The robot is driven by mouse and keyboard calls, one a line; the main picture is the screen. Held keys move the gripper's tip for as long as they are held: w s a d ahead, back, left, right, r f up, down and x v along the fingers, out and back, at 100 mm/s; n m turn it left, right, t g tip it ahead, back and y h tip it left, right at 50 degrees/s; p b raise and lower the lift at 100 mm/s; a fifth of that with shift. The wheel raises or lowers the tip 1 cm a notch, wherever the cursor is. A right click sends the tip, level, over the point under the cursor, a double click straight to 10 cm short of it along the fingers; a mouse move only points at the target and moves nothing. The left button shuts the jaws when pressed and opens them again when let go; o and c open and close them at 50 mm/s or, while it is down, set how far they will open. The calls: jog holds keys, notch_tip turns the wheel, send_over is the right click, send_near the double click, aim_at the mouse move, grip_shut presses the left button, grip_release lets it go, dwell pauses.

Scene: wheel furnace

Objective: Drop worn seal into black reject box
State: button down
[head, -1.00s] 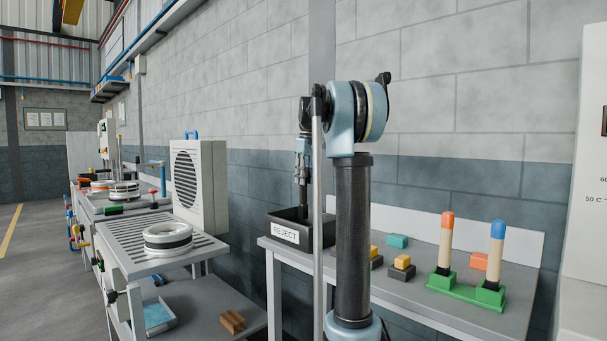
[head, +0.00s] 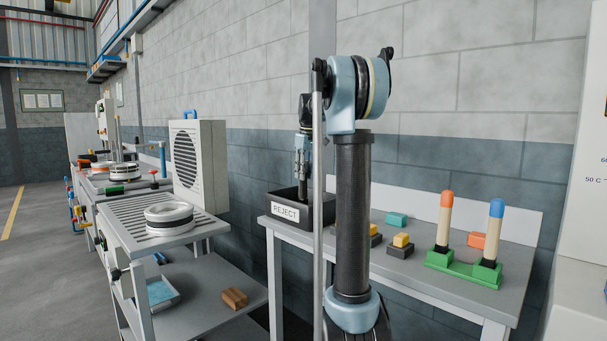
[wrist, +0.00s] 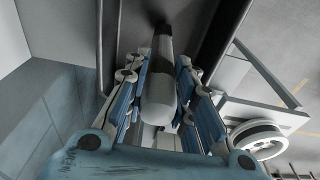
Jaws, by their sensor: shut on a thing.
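The black reject box (head: 285,213), with a white REJECT label, stands at the left end of the grey bench in the head view. My gripper (head: 302,172) points down over it. In the wrist view my gripper (wrist: 163,75) is shut on a pale grey, rounded, handle-like piece (wrist: 159,90) with a dark, narrower far end. In the head view a dark slim part reaches below the fingers into the box; its lower end is hidden by the front wall. I cannot make out the worn seal separately in either view.
The bench also holds a green stand (head: 463,268) with two handled tools and several small coloured blocks. A slatted table (head: 125,222) with a white wheel (head: 169,217) and a grey fan unit (head: 198,165) stand at left. My arm hides part of the bench.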

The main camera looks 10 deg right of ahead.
jog(key=shift+f, duration=0.45)
dwell(0.5)
jog(key=c, duration=1.3)
grip_release()
jog(key=r, duration=0.7)
jog(key=s+r, duration=0.1)
jog(key=r, duration=0.3)
jog(key=shift+d+r, duration=0.35)
jog(key=shift+s, duration=0.1)
jog(key=s+a+f+m, duration=0.1)
jog(key=s+f+m, duration=0.1)
jog(key=s+f, duration=0.75)
jog(key=s+f+m, duration=0.2)
jog(key=s+f, duration=0.4)
jog(key=s, duration=0.7)
jog(key=s+f+m, duration=0.1)
jog(key=s+f, duration=0.5)
jog(key=f, duration=0.2)
jog(key=s+f+m, duration=0.1)
jog(key=s+f, duration=0.6)
jog(key=f, duration=0.1)
jog(key=s+f+m+t, duration=0.1)
jog(key=s+f, duration=0.6)
jog(key=f, duration=0.1)
jog(key=shift+f+h, duration=0.2)
jog(key=shift+h, duration=0.2)
